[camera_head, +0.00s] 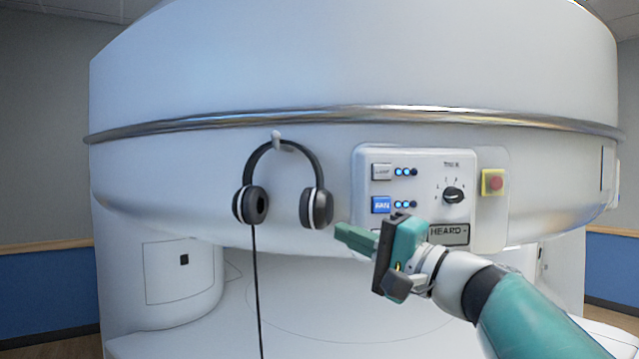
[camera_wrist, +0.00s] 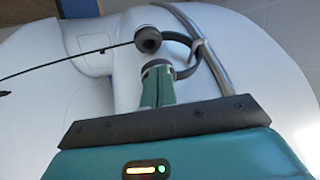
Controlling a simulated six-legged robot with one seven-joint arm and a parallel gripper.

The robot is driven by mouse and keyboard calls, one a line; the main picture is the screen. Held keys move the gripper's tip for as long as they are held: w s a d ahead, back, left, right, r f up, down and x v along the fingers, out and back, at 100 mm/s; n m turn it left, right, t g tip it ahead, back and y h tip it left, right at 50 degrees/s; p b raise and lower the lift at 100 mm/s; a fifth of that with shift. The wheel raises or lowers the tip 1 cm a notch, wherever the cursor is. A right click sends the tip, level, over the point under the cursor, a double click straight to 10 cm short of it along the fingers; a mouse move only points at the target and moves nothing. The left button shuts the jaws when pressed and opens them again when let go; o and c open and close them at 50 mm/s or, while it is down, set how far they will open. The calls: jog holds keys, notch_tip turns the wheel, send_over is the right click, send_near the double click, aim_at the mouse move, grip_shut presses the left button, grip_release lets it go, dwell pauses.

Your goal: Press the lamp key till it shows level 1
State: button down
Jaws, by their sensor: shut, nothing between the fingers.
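The lamp key (camera_head: 381,172) is a pale grey button at the upper left of the control panel (camera_head: 430,160). Beside it is a row of three small lights (camera_head: 405,172); two look lit blue and the right one dark. My gripper (camera_head: 342,234) is shut and empty, below and left of the lamp key, its fingertips pointing left near the panel's lower left edge. In the wrist view the shut fingers (camera_wrist: 158,78) point towards the headphones; the panel and its keys are not visible there.
A blue key (camera_head: 381,205) with its own lights sits below the lamp key. A black knob (camera_head: 454,194) and a red button (camera_head: 494,182) are to the right. Headphones (camera_head: 316,207) hang left of the panel, their cable hanging down; they also show in the wrist view (camera_wrist: 148,40).

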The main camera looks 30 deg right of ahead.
jog(key=s+d+r+m+t+h, duration=0.2)
jog(key=s+d+r+t, duration=0.2)
jog(key=d+r, duration=0.4)
jog(key=shift+s+d+r+t+h, duration=0.2)
jog(key=shift+s+t+h, duration=0.1)
jog(key=shift+s+t, duration=0.1)
jog(key=shift+w, duration=0.15)
send_near(378, 166)
jog(key=shift+s+a+r+x, duration=0.1)
jog(key=shift+a+x, duration=0.05)
jog(key=shift+x, duration=0.7)
jog(key=shift+s+a+r+x, duration=0.1)
jog(key=shift+x, duration=0.75)
jog(key=shift+s+a+r+x, duration=0.1)
jog(key=shift+a+x, duration=0.05)
jog(key=shift+x, duration=0.7)
jog(key=shift+w, duration=0.15)
jog(key=shift+w+d, duration=0.15)
jog(key=shift+w, duration=0.1)
jog(key=shift+w+d, duration=0.2)
jog(key=shift+w, duration=0.25)
dwell(0.5)
jog(key=shift+s+a, duration=0.35)
jog(key=shift+s, duration=0.45)
